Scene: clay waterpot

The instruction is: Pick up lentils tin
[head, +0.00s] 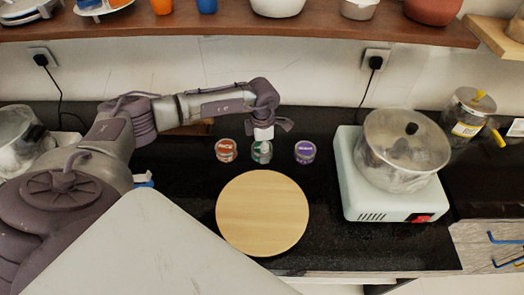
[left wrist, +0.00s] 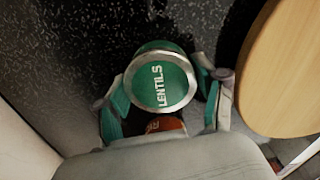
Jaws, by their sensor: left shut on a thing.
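The lentils tin (head: 261,155) is the small tin with a green lid, in the middle of three on the black counter. In the left wrist view its green lid (left wrist: 160,82) reads LENTILS and has a silver rim. My left gripper (head: 263,142) is over it from above, with a finger on each side, shut on it. The tin looks at counter level; whether it is lifted cannot be told. My right gripper is in neither view.
A red-lidded tin (head: 226,150) stands close left, a purple-lidded tin (head: 305,152) to the right. A round wooden board (head: 262,212) lies in front. A white hotplate (head: 370,200) with a lidded pot (head: 402,150) stands right. A wooden shelf (head: 330,24) runs above.

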